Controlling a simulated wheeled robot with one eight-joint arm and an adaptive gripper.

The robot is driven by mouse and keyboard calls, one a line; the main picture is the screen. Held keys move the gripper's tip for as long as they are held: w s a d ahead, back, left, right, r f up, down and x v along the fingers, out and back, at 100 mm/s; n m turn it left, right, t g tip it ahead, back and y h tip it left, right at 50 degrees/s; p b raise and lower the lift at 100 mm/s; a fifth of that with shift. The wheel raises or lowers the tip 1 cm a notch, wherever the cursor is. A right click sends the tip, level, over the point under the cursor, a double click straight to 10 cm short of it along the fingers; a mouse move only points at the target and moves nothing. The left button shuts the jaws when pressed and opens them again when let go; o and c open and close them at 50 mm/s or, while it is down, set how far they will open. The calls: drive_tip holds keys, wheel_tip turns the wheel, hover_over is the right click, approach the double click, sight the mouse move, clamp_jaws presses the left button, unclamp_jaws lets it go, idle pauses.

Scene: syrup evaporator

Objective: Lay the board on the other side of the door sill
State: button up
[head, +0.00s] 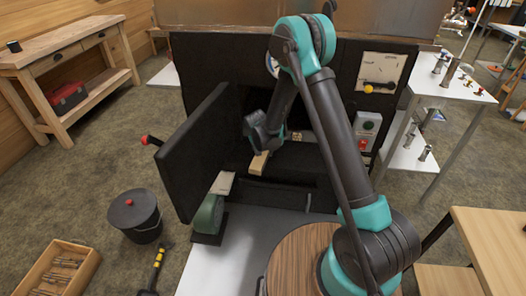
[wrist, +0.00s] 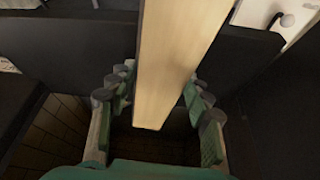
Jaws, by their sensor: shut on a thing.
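The board (head: 259,164) is a pale wooden piece; only a short end of it shows below my gripper (head: 266,138) in the head view. In the wrist view the board (wrist: 168,60) runs lengthwise between the fingers of my gripper (wrist: 157,108), which is shut on it. My gripper is at the open doorway of the black firebox. The dark door sill (head: 285,190) runs along the bottom of the doorway, and the board appears above it. The black door (head: 193,150) stands open to the left. My arm hides part of the opening.
Brick lining (wrist: 62,130) shows low in the wrist view. A green block-like object (head: 208,214) stands below the door. A lidded black bucket (head: 135,214), a small shovel (head: 155,270) and a wooden crate (head: 60,268) are on the floor at left. A steel-topped table (head: 445,85) stands at right.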

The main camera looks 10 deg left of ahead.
drive_tip(key=w+f, duration=0.1)
drive_tip(key=w, duration=0.1)
drive_tip(key=w+f, duration=0.1)
drive_tip(key=w, duration=0.1)
drive_tip(key=w+f, duration=0.1)
drive_tip(key=w, duration=0.1)
drive_tip(key=shift+w+d+f, duration=0.2)
drive_tip(key=shift+w, duration=0.1)
drive_tip(key=shift+w+f, duration=0.65)
drive_tip(key=shift+w, duration=0.15)
drive_tip(key=o, duration=1.5)
drive_tip(key=shift+c, duration=0.2)
drive_tip(key=shift+r, duration=0.1)
